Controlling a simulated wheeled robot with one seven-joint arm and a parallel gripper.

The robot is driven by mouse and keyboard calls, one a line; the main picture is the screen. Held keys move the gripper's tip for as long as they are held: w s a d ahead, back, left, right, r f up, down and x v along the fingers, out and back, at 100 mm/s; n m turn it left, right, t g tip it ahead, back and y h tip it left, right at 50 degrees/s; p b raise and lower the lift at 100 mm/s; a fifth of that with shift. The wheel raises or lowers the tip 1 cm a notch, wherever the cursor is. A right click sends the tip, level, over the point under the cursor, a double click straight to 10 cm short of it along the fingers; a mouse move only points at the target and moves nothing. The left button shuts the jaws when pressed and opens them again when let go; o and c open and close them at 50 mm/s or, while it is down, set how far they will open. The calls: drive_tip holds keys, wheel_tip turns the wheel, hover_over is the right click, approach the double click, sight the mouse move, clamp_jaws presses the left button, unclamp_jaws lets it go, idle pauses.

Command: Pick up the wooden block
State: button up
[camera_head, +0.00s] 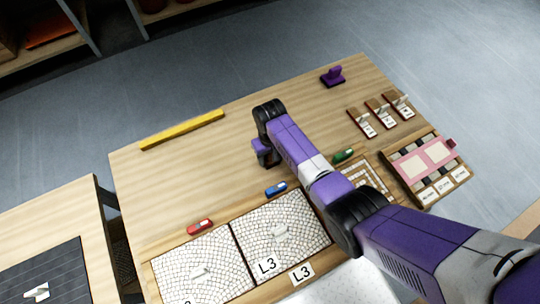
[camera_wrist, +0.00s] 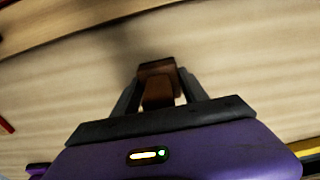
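The wooden block (camera_wrist: 157,92) is brown and shows in the wrist view between the two fingers of my gripper (camera_wrist: 160,82). The fingertips meet its far end on both sides, with narrow light gaps nearer the palm. In the head view my gripper (camera_head: 264,152) points down over the middle of the table, mostly behind my own wrist, and the block cannot be made out there. Whether the block touches the tabletop is unclear.
The wooden table (camera_head: 190,165) is bare around my gripper. A yellow bar (camera_head: 183,129) lies at the back left and a purple piece (camera_head: 333,76) at the back. Mosaic panels (camera_head: 205,268), a red marker (camera_head: 200,227) and a blue marker (camera_head: 276,189) lie in front.

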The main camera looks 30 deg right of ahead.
drive_tip(key=c, duration=0.8)
wheel_tip(320, 180, up, 20)
drive_tip(key=p, duration=0.3)
